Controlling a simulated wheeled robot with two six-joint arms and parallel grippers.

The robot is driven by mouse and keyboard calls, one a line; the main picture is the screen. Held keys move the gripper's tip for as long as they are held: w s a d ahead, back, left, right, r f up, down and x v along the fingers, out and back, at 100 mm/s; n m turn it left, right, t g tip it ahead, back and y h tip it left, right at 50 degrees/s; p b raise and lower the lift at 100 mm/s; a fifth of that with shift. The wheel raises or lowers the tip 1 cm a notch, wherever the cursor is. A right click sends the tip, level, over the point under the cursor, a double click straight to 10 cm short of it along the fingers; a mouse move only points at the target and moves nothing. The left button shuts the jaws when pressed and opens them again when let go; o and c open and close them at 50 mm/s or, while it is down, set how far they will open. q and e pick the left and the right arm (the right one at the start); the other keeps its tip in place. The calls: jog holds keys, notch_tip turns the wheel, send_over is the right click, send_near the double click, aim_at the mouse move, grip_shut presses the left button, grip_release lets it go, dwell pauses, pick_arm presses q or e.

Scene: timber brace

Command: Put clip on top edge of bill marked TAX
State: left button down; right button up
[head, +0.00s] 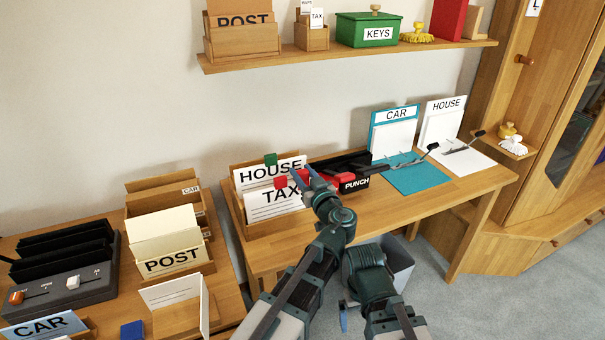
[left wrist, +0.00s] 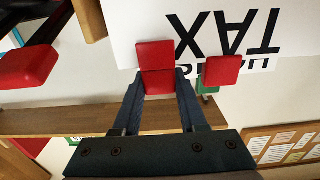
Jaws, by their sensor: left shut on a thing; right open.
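The white bill marked TAX (head: 262,207) stands in a wooden holder (head: 238,212), in front of the HOUSE bill (head: 244,177). In the left wrist view the TAX bill (left wrist: 140,18) appears upside down. My left gripper (head: 309,174) is shut on a red clip (left wrist: 155,60), which overlaps the bill's top edge near the X end. I cannot tell whether the clip grips the paper. Another red clip (left wrist: 222,70) sits on that edge near the A. A green clip (head: 270,159) is on the HOUSE bill. My right gripper (head: 343,312) is low at the desk's front, open, largely hidden.
A black and red punch (head: 354,184) stands just right of the holder. CAR (head: 396,114) and HOUSE (head: 446,105) boards stand at the back right. A POST holder (head: 205,265) is to the left. A shelf (head: 345,53) runs above.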

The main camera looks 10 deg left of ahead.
pick_arm(q)
grip_release()
dwell(0.5)
jog(key=shift+r, duration=0.1)
notch_tip(320, 180, up, 8)
jog(key=p, duration=0.8)
jog(key=shift+f, duration=0.25)
notch_tip(320, 180, down, 7)
jog(key=b, duration=0.7)
jog(key=shift+f+b, duration=0.15)
jog(key=shift+b, duration=0.15)
